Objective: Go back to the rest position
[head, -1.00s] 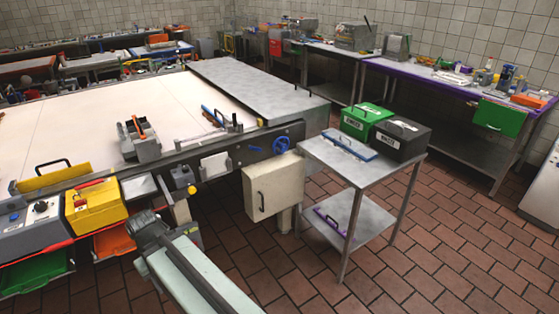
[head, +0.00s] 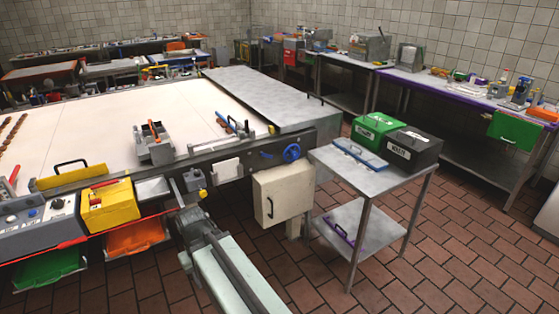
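My arm comes up from the bottom edge as a pale green and grey beam. Its dark far end, where my gripper (head: 197,226) seems to be, is low in front of the conveyor's near side, right of the yellow box. I cannot make out fingers, so I cannot tell whether it is open or shut. No held object can be made out. The conveyor table (head: 100,125) has a wide, pale belt. Rows of brown pieces (head: 14,130) lie at its far left.
A metal side table (head: 372,184) on the right carries a green bin (head: 377,131) and a black bin (head: 411,152). A yellow box (head: 108,206) and a cream cabinet (head: 283,192) are on the conveyor's near side. Tiled floor (head: 430,270) is free at the lower right.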

